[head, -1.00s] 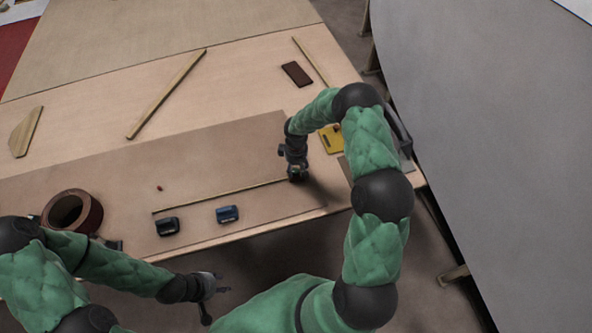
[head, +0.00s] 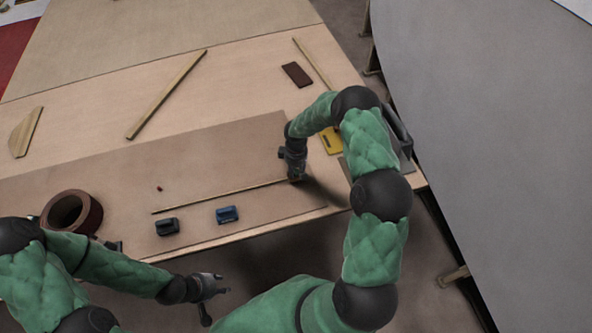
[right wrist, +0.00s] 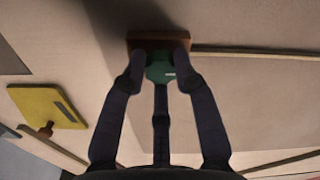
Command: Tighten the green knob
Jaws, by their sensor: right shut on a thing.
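The green knob (right wrist: 160,68) shows in the right wrist view, on a small reddish-brown wooden block (right wrist: 146,41) at the end of a thin wooden strip. My right gripper (right wrist: 160,66) is shut on the knob, with one finger on each side of it. In the head view my right gripper (head: 294,176) points down at the strip's right end, and the knob is hidden there. My left gripper (head: 217,304) is open and empty, off the table's front edge.
The thin strip (head: 220,197) lies along the brown panel (head: 110,165). A yellow tool (right wrist: 45,106) lies beside my right gripper. A large grey hull surface (head: 490,150) is at right.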

